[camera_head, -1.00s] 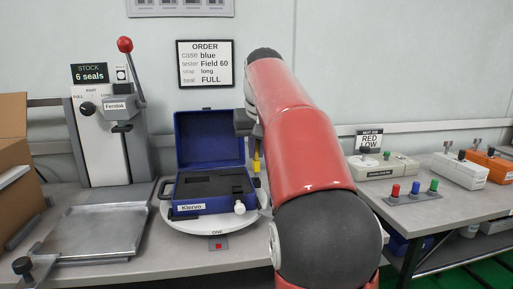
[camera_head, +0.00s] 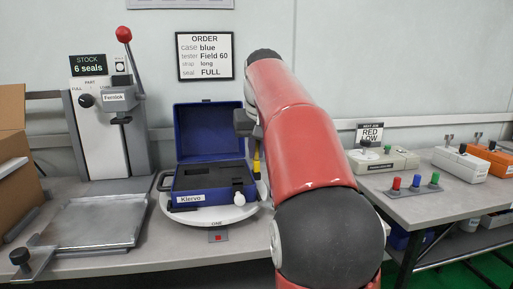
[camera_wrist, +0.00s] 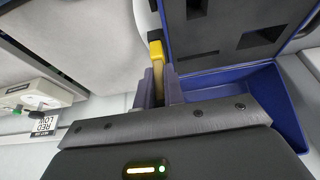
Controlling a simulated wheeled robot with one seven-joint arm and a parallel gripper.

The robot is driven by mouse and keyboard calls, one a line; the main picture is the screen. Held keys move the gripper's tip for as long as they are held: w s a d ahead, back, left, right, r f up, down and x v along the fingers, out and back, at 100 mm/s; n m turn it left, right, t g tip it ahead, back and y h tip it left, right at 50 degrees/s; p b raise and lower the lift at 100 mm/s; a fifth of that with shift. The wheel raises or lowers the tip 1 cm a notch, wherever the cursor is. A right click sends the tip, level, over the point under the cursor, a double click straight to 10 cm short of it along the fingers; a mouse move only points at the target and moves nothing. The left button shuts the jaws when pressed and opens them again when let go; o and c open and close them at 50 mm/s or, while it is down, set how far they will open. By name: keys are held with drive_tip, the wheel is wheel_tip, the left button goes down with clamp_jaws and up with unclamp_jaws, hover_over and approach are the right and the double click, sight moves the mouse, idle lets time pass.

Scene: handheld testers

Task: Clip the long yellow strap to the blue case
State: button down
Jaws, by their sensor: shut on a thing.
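The blue case (camera_head: 200,187) stands open on the white round turntable (camera_head: 215,216), its lid (camera_head: 208,132) raised at the back and its dark foam insert empty. My gripper (camera_wrist: 160,85) is shut on the yellow strap (camera_wrist: 157,55), at the right side of the case. The strap hangs down from the jaws in the head view (camera_head: 256,165) and has a dark end piece. It is close beside the case; I cannot tell whether it touches. My red arm hides the area to the right of the case.
A press with a red-knobbed lever (camera_head: 124,35) and a metal tray (camera_head: 95,222) stand left. A cardboard box (camera_head: 14,170) is at the far left. Testers (camera_head: 383,160) and coloured buttons (camera_head: 415,185) are on the right bench. An order sign (camera_head: 205,56) hangs on the wall.

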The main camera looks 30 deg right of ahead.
drive_tip(key=shift+f, duration=0.2)
drive_tip(key=c, duration=1.4)
unclamp_jaws()
drive_tip(key=shift+c, duration=0.2)
drive_tip(key=shift+r, duration=0.1)
drive_tip(key=p+v, duration=0.2)
drive_tip(key=v, duration=0.5)
drive_tip(key=shift+r, duration=0.3)
drive_tip(key=shift+s+a, duration=0.15)
drive_tip(key=shift+s, duration=0.05)
drive_tip(key=s+a+f+n, duration=0.1)
drive_tip(key=s+a+f, duration=0.3)
drive_tip(key=s+f, duration=0.3)
drive_tip(key=s+a+f+n, duration=0.1)
drive_tip(key=s+a+f, duration=0.4)
drive_tip(key=s+f, duration=0.3)
drive_tip(key=s+a+f+n+t+y, duration=0.1)
drive_tip(key=s+a+f, duration=0.4)
drive_tip(key=s+f, duration=0.3)
wheel_tip(320, 180, down, 3)
drive_tip(key=shift+a+r, duration=0.1)
drive_tip(key=shift+a, duration=0.15)
